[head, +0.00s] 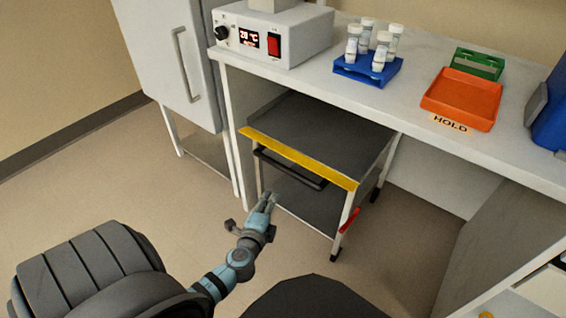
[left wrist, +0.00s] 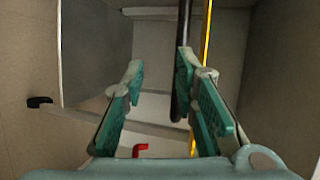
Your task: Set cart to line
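The cart (head: 335,130) stands under the bench, with a grey top, a lower shelf (head: 310,205) and a yellow front edge (head: 300,159). Its black handle bar (head: 290,168) runs below that edge. A red lever (head: 349,220) is at its right front leg. My left gripper (head: 268,200) is open, low in front of the handle. In the left wrist view its fingers (left wrist: 170,80) are spread, and the handle bar (left wrist: 183,60) shows close to the right finger; I cannot tell whether they touch. No floor line can be made out. My right gripper is out of view.
The bench (head: 415,95) holds a heater box (head: 290,40), a blue tube rack (head: 366,72), an orange HOLD tray (head: 462,98) and a green tray (head: 478,62). A white cabinet (head: 165,60) stands left of the cart. Grey panels (head: 510,245) stand at right. Floor (head: 130,170) is clear at left.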

